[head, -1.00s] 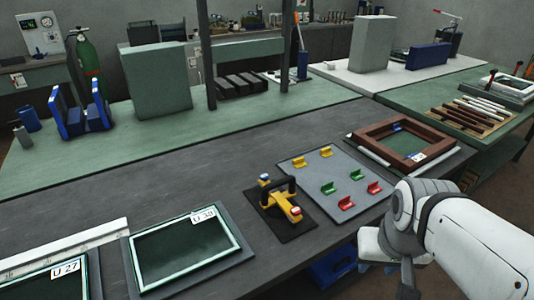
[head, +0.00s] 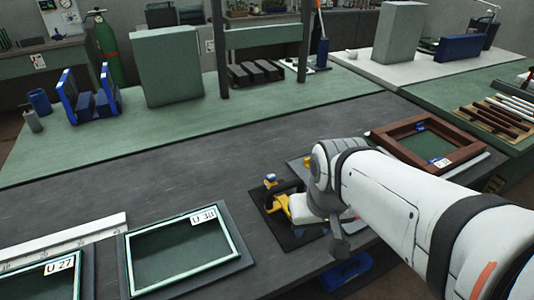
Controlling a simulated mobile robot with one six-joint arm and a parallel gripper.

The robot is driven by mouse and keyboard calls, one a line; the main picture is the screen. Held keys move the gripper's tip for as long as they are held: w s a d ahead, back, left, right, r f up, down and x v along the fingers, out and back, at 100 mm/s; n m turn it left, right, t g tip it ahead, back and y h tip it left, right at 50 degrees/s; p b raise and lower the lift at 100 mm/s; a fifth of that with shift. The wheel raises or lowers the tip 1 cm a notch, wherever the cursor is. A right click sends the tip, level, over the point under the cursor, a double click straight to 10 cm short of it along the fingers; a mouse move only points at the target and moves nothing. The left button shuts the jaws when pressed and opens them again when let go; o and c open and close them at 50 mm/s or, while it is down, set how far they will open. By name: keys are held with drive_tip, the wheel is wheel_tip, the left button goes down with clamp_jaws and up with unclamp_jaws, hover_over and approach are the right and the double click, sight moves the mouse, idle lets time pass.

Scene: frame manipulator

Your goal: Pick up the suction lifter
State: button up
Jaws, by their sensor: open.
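The suction lifter (head: 281,203) is yellow with a black handle and blue-topped parts. It lies on a black mat (head: 287,237) on the dark grey bench, in the middle of the head view. My arm reaches in from the right, and its wrist covers the right part of the lifter. My gripper (head: 305,208) is at or just above the lifter, with its pale end beside the handle. The fingers are mostly hidden, and I cannot tell whether they touch the handle.
A grey mat (head: 296,168) with small coloured clips is mostly hidden behind my arm. A brown frame (head: 395,133) lies to its right. A framed panel marked U 38 (head: 236,252) lies left of the lifter. The bench (head: 190,165) behind the lifter is clear.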

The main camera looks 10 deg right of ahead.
drive_tip(key=w+a+r+m+p, duration=0.1)
drive_tip(key=w+m+p, duration=0.1)
drive_tip(key=w+m, duration=0.6)
drive_tip(key=m+p, duration=0.2)
drive_tip(key=m, duration=0.4)
hover_over(288, 183)
drive_tip(key=s, duration=0.1)
wheel_tip(288, 183, down, 2)
drive_tip(key=shift+s+f+g+y, duration=0.1)
drive_tip(key=shift+f+g+y, duration=0.15)
drive_tip(key=shift+g+y, duration=0.05)
drive_tip(key=shift+w+f, duration=0.2)
drive_tip(key=shift+f, duration=0.1)
drive_tip(key=f, duration=0.4)
drive_tip(key=w+f, duration=0.1)
drive_tip(key=f, duration=0.2)
drive_tip(key=shift+f+p, duration=0.1)
drive_tip(key=shift+p, duration=0.2)
drive_tip(key=shift+w, duration=0.1)
clamp_jaws()
